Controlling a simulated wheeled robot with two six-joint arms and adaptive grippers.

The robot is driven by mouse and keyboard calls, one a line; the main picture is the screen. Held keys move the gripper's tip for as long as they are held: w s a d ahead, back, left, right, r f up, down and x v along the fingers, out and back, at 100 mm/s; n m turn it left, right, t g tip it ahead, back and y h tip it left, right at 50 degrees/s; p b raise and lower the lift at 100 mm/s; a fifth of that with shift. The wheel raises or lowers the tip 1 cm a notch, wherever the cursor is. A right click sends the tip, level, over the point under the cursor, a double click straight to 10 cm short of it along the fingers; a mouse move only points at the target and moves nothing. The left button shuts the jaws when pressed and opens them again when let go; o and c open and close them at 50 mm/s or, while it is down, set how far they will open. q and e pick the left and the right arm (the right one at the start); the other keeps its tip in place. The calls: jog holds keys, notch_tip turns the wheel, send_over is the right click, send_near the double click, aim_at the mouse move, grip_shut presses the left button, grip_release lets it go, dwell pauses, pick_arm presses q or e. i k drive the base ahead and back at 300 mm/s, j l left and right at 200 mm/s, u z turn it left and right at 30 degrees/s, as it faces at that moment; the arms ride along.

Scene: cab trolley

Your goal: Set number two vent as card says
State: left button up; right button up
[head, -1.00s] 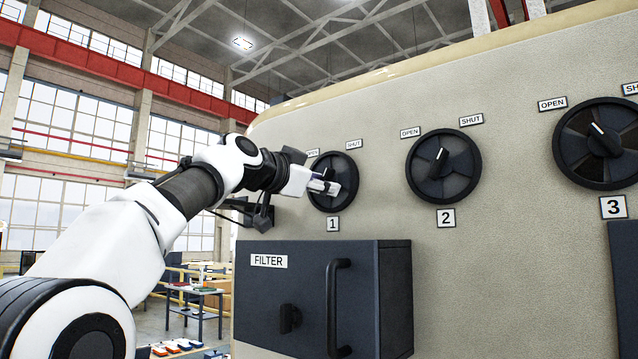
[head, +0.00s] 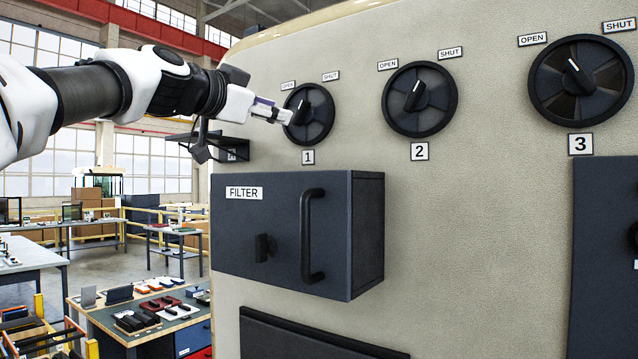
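The number two vent (head: 437,107) is a round black dial in the head view, with an OPEN label at its upper left and a SHUT label at its upper right. Its knob (head: 413,97) has a white mark that points up and slightly right, between the labels. The plate reading 2 (head: 420,151) sits below it. My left gripper (head: 284,116) is at the left part of the number one vent (head: 318,126), well left of vent two. Whether it touches vent one, and whether its fingers are open, is unclear. My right gripper is out of view. I cannot make out a card.
The number three vent (head: 607,90) is at the right, its mark leaning left towards OPEN. A dark FILTER box (head: 283,232) with a handle (head: 313,235) juts out below vents one and two. A dark panel (head: 600,270) is at the lower right. Tables stand at the left.

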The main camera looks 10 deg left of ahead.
aim_at(417, 98)
jog(key=k+j, duration=0.25)
jog(key=k, duration=0.2)
jog(key=k+j, duration=0.25)
jog(key=k, duration=0.25)
